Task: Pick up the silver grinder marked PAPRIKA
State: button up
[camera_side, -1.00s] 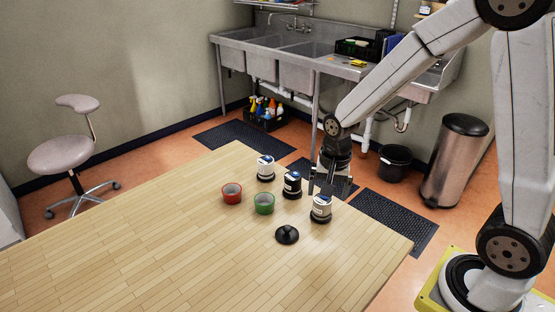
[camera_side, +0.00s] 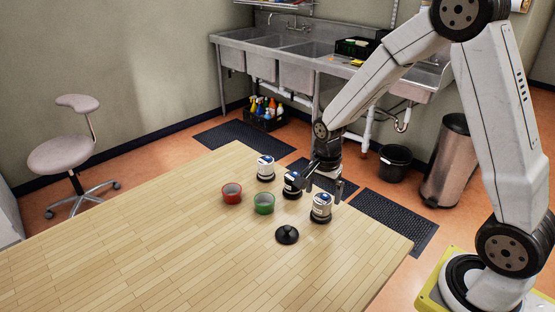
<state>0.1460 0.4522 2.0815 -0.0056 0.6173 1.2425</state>
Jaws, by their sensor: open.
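Three grinders with dark bases stand upright on the wooden table. A silver grinder (camera_side: 321,207) is at the right. A black grinder (camera_side: 291,186) is left of and behind it. A pale, white or silver grinder (camera_side: 265,168) stands farther back left. The labels are too small to read, so I cannot tell which one says PAPRIKA. My gripper (camera_side: 323,188) is open and empty, pointing down. Its fingers appear just above or behind the right silver grinder, and the left finger partly overlaps the black grinder in the picture. I cannot tell whether it touches either.
A black knobbed lid (camera_side: 287,235) lies in front. The wooden table (camera_side: 150,245) is bare at left and front; its right edge is near the silver grinder.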

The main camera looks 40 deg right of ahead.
aim_at(323, 196)
jog(key=shift+f, duration=0.2)
jog(key=shift+s+f, duration=0.1)
jog(key=shift+f, duration=2.5)
grip_shut()
jog(key=shift+r, duration=0.1)
jog(key=shift+r, duration=0.65)
jog(key=s+a+r, duration=0.1)
jog(key=s+r, duration=1)
jog(key=s, duration=0.2)
jog(key=shift+s+a+r, duration=0.25)
jog(key=shift+s+r, duration=0.05)
jog(key=shift+s, duration=0.1)
